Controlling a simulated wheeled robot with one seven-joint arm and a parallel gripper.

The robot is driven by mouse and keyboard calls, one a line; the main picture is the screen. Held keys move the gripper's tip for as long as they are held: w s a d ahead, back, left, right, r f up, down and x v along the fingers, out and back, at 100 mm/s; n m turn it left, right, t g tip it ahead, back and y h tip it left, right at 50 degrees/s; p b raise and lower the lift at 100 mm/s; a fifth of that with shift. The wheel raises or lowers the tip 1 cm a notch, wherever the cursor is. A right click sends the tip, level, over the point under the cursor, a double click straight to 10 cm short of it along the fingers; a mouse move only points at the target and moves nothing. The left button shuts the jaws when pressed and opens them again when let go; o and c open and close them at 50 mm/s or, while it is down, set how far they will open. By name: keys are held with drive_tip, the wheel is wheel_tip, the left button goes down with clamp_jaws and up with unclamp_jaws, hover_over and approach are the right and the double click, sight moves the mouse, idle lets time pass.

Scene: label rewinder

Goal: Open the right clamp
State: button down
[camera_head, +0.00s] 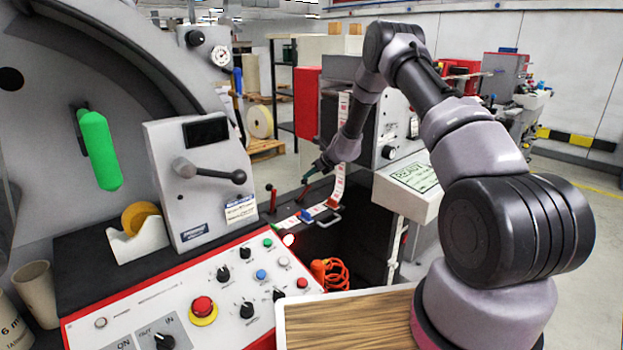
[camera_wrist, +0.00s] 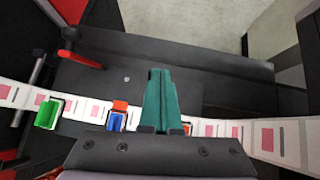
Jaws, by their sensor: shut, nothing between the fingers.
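The left one (camera_head: 271,196) stands apart from my gripper. In the wrist view my green fingers (camera_wrist: 160,98) are together and hold nothing. One red lever (camera_wrist: 70,42) shows at upper left there, apart from the fingers; I cannot tell which clamp it belongs to.
The printed label strip (camera_wrist: 283,139) runs across below my fingers, past a green piece (camera_wrist: 47,114) and a blue piece (camera_wrist: 116,122). The grey panel with a black-knobbed lever (camera_head: 211,173) stands left. A screen console (camera_head: 415,177) stands right. The red-edged control panel (camera_head: 180,300) is in front.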

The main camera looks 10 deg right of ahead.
drive_tip(key=shift+w+a+r, duration=0.2)
drive_tip(key=shift+w+a, duration=0.2)
drive_tip(key=shift+w, duration=0.1)
drive_tip(key=shift+w+a+r, duration=0.2)
drive_tip(key=shift+w+a, duration=0.2)
drive_tip(key=shift+w, duration=0.3)
idle(0.7)
